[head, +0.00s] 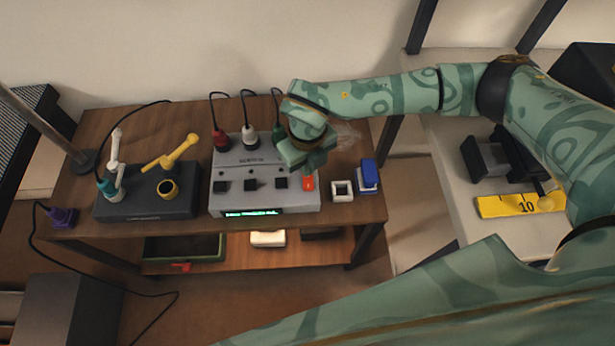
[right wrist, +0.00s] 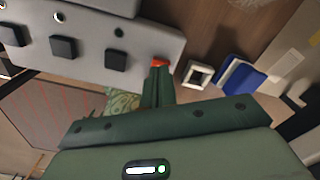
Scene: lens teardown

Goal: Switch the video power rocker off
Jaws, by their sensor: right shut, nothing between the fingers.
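The grey control box (head: 232,200) stands on the wooden table. Along its front part are several black square switches, among them one at the middle (head: 251,184), and a red-orange rocker (head: 308,184) at the right end. Labels are too small to read, so I cannot tell the video power rocker by name. My right gripper (head: 313,168) is shut and empty, just behind the red-orange rocker. In the right wrist view the closed fingertips (right wrist: 157,82) are at the red-orange rocker (right wrist: 160,62) and partly cover it; contact is unclear. My left gripper is not in view.
A green-lit display (head: 252,212) is on the box's front. Red, white and green plugs with cables are at its back. A white square frame (head: 342,190) and a blue block (head: 369,177) stand close on the right. A dark box with levers (head: 148,206) is on the left.

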